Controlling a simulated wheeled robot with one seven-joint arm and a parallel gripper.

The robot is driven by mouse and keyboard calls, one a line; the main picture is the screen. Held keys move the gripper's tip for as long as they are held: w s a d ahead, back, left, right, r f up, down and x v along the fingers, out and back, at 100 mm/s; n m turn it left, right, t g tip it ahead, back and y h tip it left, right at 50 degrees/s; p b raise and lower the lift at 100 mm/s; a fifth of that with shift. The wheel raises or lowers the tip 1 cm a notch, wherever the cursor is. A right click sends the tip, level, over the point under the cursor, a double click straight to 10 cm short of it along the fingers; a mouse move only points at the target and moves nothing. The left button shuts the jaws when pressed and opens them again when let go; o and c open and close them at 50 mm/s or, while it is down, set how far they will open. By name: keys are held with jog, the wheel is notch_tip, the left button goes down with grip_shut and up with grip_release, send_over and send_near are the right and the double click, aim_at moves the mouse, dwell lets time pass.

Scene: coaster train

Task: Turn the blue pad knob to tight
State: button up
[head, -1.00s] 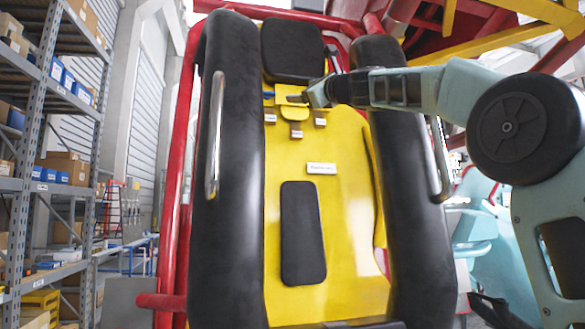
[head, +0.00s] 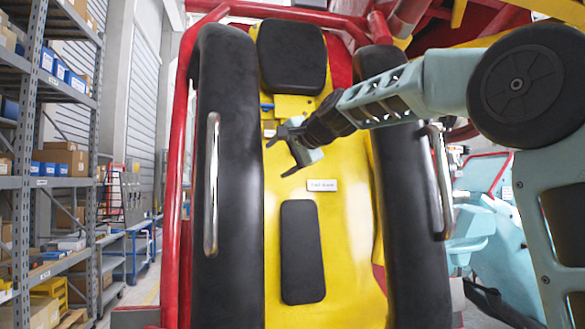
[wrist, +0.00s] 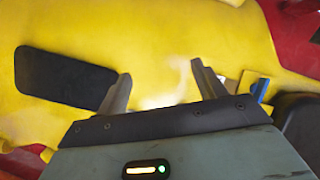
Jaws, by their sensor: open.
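The blue pad knob (head: 267,106) is a small blue piece at the left edge of the yellow bracket below the black headrest pad. In the wrist view, a small blue piece (wrist: 260,88) shows to the right of my fingers, beside a pale label. My gripper (head: 281,154) is open and empty. It is over the yellow seat back, below the knob and apart from it. In the wrist view, my two fingers (wrist: 161,75) are spread with only yellow surface between them. My gripper and wrist hide part of the bracket and its labels. I cannot read the knob's setting.
The black headrest pad (head: 292,55) is above the bracket. Black padded bars (head: 228,160) with metal handles (head: 212,185) flank the yellow seat back (head: 345,230). A lower black pad (head: 302,250) and a white label (head: 322,185) are on it. Shelves (head: 40,130) stand far left.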

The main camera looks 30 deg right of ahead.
jog(key=s+f+n+g+h+p, duration=0.2)
jog(key=s+f+n+g+p, duration=0.3)
jog(key=f+n+p, duration=0.2)
jog(key=shift+s+n+h+p, duration=0.35)
jog(key=shift+n+p, duration=0.9)
jog(key=shift+n, duration=0.35)
jog(key=s+f+n+g, duration=0.2)
jog(key=s+f+g, duration=0.4)
jog(key=s+f, duration=2)
jog(key=s+a+f+n+g+b, duration=0.1)
jog(key=s+a+f+n+b, duration=0.2)
jog(key=a, duration=0.6)
jog(key=s+a+f+n+g+b, duration=0.1)
jog(key=s+a+f+n+b, duration=0.3)
jog(key=s+a+f+b, duration=0.4)
jog(key=shift+s+a+n+b, duration=0.3)
jog(key=shift+s+a+b, duration=0.05)
jog(key=shift+a+b, duration=0.6)
jog(key=shift+f, duration=0.1)
